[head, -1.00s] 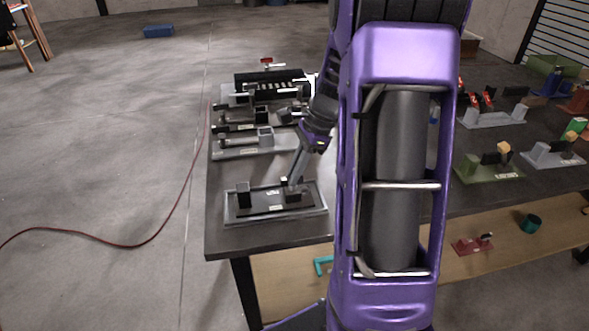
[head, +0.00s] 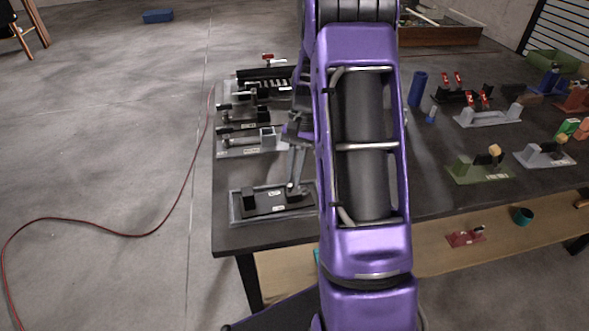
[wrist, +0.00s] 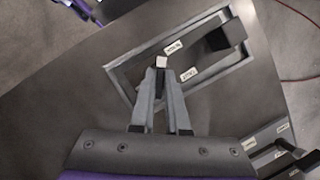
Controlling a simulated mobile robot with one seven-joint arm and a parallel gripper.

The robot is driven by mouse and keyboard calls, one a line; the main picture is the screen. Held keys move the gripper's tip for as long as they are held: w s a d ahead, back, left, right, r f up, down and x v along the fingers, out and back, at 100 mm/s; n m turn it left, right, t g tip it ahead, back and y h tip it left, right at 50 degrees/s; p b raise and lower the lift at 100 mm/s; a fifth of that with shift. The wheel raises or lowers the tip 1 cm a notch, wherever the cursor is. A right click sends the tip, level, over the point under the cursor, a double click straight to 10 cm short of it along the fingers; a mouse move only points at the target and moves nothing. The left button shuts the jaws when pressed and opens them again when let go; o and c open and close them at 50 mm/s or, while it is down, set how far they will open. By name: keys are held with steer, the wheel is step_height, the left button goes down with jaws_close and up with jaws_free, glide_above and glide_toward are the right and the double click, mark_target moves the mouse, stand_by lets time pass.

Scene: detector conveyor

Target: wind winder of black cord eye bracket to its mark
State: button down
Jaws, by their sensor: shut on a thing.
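The black cord eye bracket (head: 268,207) lies in a shallow grey tray (head: 234,217) at the near left corner of the table. A black block (head: 249,198) stands at its left end; this block also shows in the wrist view (wrist: 226,37). My gripper (head: 292,186) reaches down over the bracket's right end. In the wrist view my gripper (wrist: 160,88) is shut on the dark winder, and a small pale tip (wrist: 162,62) shows just beyond the fingertips. The fingers hide most of the winder. Two white labels lie on the plate; I cannot make out its mark.
Other grey and black fixtures (head: 250,140) stand close behind the tray. Green and grey brackets (head: 480,170) stand on the table at right. A lower wooden shelf (head: 450,252) holds a red piece and a teal cup. A red cord (head: 120,233) lies on the floor at left.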

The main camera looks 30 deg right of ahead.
steer(key=shift+a+n+g+h+p, duration=0.1)
steer(key=shift+n+g+h+p, duration=0.25)
steer(key=shift+n, duration=0.75)
steer(key=c, duration=0.9)
jaws_free()
steer(key=shift+w+r, duration=0.1)
steer(key=v, duration=1.7)
steer(key=shift+r+p, duration=0.15)
steer(key=shift+p, duration=0.25)
steer(key=shift+a, duration=0.2)
